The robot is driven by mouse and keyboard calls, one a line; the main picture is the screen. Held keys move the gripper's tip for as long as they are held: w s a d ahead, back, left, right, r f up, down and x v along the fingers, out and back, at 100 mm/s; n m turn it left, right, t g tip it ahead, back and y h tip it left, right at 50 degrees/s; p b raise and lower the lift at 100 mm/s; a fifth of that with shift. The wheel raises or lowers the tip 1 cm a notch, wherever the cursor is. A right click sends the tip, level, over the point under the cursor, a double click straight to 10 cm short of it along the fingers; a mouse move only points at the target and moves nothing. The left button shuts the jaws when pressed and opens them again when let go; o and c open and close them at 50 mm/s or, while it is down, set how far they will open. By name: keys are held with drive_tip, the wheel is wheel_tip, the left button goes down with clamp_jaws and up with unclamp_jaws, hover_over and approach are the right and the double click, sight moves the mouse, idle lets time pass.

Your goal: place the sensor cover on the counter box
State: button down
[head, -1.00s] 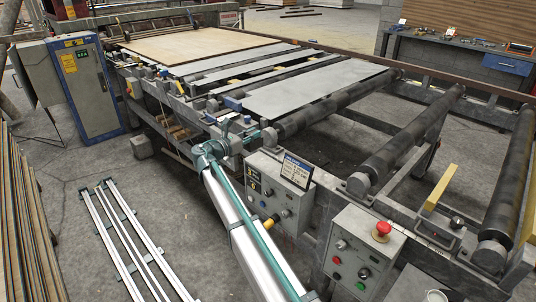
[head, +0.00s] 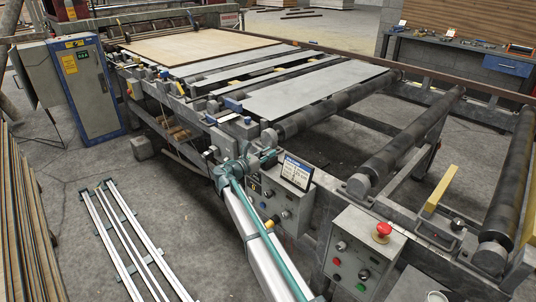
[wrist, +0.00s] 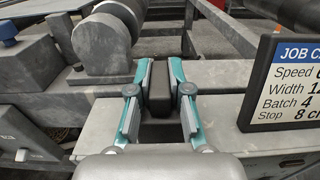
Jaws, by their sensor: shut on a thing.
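My gripper (wrist: 160,80) is shut on a dark, narrow block, the sensor cover (wrist: 159,92), with teal fingers on both sides of it. The cover is held over or in front of a pale grey surface; whether it touches cannot be told. In the head view my gripper (head: 268,157) is beside the upper left of the grey counter box (head: 271,207), which has a small display and knobs on its front. The cover is too small to make out there.
A job card (head: 295,171) stands at the counter box's upper right, close right of my gripper in the wrist view (wrist: 288,85). A roller bearing (wrist: 102,45) is behind to the left. A control box with a red button (head: 381,232) stands further right.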

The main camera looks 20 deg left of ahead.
drive_tip(key=shift+f, duration=0.1)
drive_tip(key=c, duration=1.1)
unclamp_jaws()
drive_tip(key=v, duration=1.2)
